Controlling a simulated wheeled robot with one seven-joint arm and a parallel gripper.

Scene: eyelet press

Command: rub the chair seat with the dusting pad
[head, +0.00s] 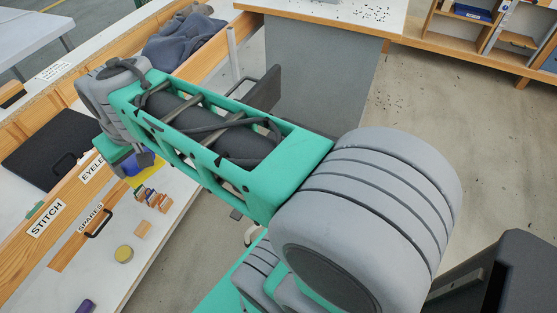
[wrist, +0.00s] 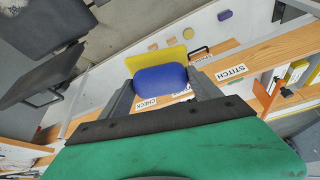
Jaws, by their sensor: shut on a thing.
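The dusting pad, with a blue body (wrist: 160,79) and a yellow layer (wrist: 158,57), is between the fingers of my gripper (wrist: 163,92), which is shut on it. In the head view, the pad (head: 147,164) shows beside my gripper (head: 138,160), above the workbench side. A dark grey chair (wrist: 55,22) is at the upper left of the wrist view, apart from the pad. In the head view, a dark chair panel (head: 266,92) shows beyond my arm; most of the chair is hidden. I cannot tell clearly which part is the seat.
A workbench (head: 120,284) with wooden edges and labels such as STITCH (head: 46,218) runs along the left. Small items and a round tin (head: 124,254) lie on it. A grey cloth (head: 182,42) lies at the back. Bare floor (head: 420,105) is at the right.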

